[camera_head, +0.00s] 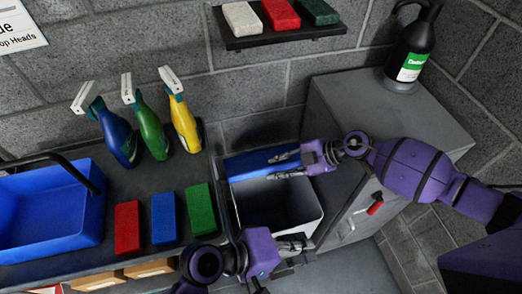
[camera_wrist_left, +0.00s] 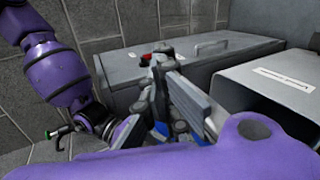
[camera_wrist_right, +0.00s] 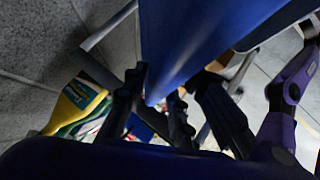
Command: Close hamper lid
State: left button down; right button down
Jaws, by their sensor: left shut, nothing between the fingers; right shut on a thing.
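The hamper (camera_head: 308,200) is an open-topped light grey bin between the counter and a grey cabinet in the head view; its inside is dark. Its blue lid (camera_head: 245,165) stands raised at the back of the opening. My right gripper (camera_head: 280,163) is shut on the lid's edge; in the right wrist view the blue lid (camera_wrist_right: 200,40) fills the middle above the fingers (camera_wrist_right: 155,100). My left gripper (camera_head: 303,243) is shut and empty near the hamper's front rim. It also shows in the left wrist view (camera_wrist_left: 180,105), left of a labelled pale grey box wall.
The counter holds a blue basket (camera_head: 50,225), several spray bottles (camera_head: 150,130), and red, blue and green pads (camera_head: 164,217). A shelf (camera_head: 283,38) with more pads is above. A black jug (camera_head: 408,55) stands on the grey cabinet (camera_head: 390,110), which has a red-marked handle.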

pick_arm(q)
notch_tip(320, 180, up, 4)
jog(key=d+g+h, duration=0.1)
jog(key=d, duration=0.1)
pick_arm(e)
jog(key=shift+s+f, duration=0.2)
jog(key=shift+f, duration=0.1)
pick_arm(q)
jog(key=w+a+r+t+y, duration=0.15)
jog(key=w+a, duration=0.25)
jog(key=w, duration=0.6)
jog(key=w+a+r+m+t, duration=0.15)
jog(key=w+a, duration=0.25)
jog(key=w, duration=0.7)
jog(key=w+a+r+t, duration=0.15)
jog(key=w+a, duration=0.35)
jog(key=w, duration=0.5)
pick_arm(e)
jog(key=shift+w, duration=0.1)
pick_arm(q)
jog(key=g+y, duration=0.6)
jog(key=y, duration=0.6)
send_over(261, 165)
jog(key=f, duration=0.7)
jog(key=shift+w+f, duration=0.2)
jog(key=shift+f, duration=0.15)
jog(key=shift+s, duration=0.1)
